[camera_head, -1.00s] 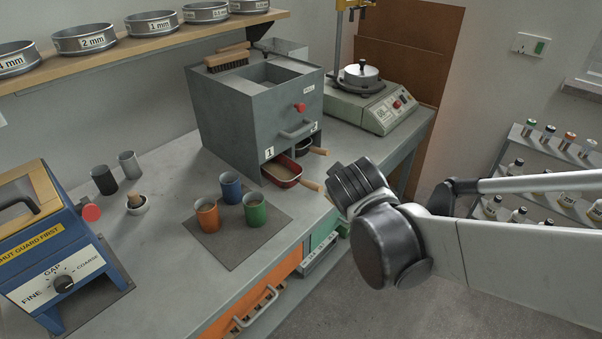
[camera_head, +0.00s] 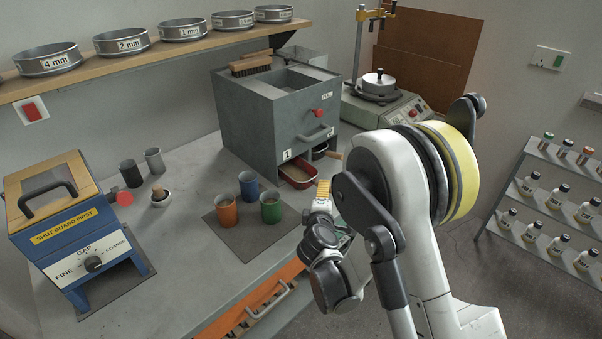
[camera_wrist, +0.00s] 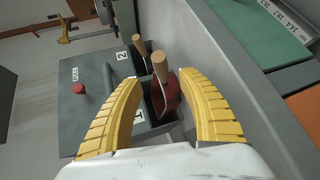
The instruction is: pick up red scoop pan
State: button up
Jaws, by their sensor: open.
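The red scoop pan (camera_head: 298,176) sits in the lower opening marked 1 of the grey box, with pale material in it. In the wrist view the red pan (camera_wrist: 172,97) lies beyond and between my fingers, its wooden handle (camera_wrist: 160,68) pointing toward the camera. My gripper (camera_wrist: 163,105) is open and empty, with yellow ribbed fingers apart on either side of the pan in the picture. In the head view my gripper (camera_head: 322,190) is near the pan's handle end, which it partly hides. I see no contact with the pan.
The grey box (camera_head: 250,125) also holds a second dark pan (camera_head: 321,150) with a wooden handle, in opening 2. Orange (camera_head: 227,211), blue (camera_head: 249,186) and green (camera_head: 271,207) cups stand on a dark mat (camera_head: 238,238). A blue grinder (camera_head: 70,225) stands at left.

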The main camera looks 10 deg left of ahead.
jog(key=b+x, duration=0.3)
jog(key=x, duration=0.3)
jog(key=shift+w+f, duration=0.25)
jog(key=shift+r, duration=0.1)
grip_shut()
